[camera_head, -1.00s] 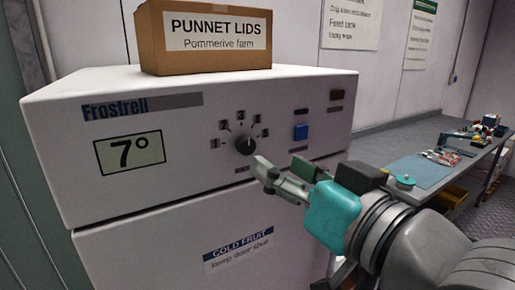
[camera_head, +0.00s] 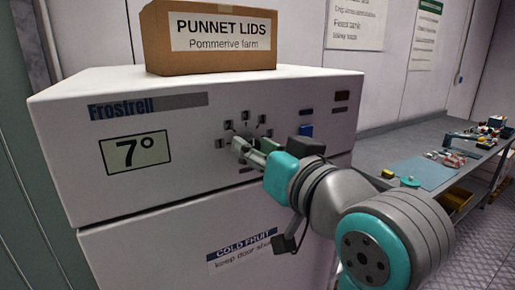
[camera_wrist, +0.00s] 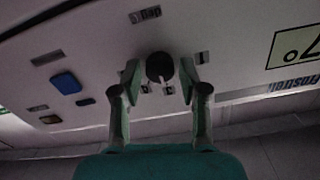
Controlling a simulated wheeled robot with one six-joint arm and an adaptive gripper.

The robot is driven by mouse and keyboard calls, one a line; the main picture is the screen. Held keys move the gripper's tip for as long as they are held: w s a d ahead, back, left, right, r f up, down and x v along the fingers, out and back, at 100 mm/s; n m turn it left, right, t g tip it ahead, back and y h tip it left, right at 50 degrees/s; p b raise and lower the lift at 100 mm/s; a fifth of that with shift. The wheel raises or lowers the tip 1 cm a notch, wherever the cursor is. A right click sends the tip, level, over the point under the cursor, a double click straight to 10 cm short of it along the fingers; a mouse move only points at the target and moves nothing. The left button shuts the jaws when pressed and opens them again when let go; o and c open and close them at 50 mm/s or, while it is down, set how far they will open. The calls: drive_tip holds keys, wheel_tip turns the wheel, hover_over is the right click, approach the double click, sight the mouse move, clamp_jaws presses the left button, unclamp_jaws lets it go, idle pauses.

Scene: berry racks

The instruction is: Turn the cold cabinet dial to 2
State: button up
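The cold cabinet (camera_head: 85,160) is a white box with a display (camera_head: 136,152) reading 7°. Its dark round dial (camera_wrist: 159,67) shows in the wrist view, which looks at the panel upside down. A light mark on the dial points toward the bottom of that view. In the head view the dial is mostly hidden behind my gripper (camera_head: 243,148). In the wrist view my gripper (camera_wrist: 160,78) has its two fingers apart, one on each side of the dial. I cannot tell whether the fingertips touch it. The number labels (camera_head: 245,116) are too small to read surely.
A blue button (camera_head: 306,131) and a dark indicator (camera_head: 342,96) sit right of the dial. A cardboard box (camera_head: 210,55) marked PUNNET LIDS stands on the cabinet. A workbench (camera_head: 390,147) with small items is at the right.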

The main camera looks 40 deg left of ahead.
clamp_jaws()
drive_tip(key=shift+s+n, duration=0.1)
drive_tip(key=shift+n, duration=3.7)
drive_tip(key=shift+o, duration=2.4)
unclamp_jaws()
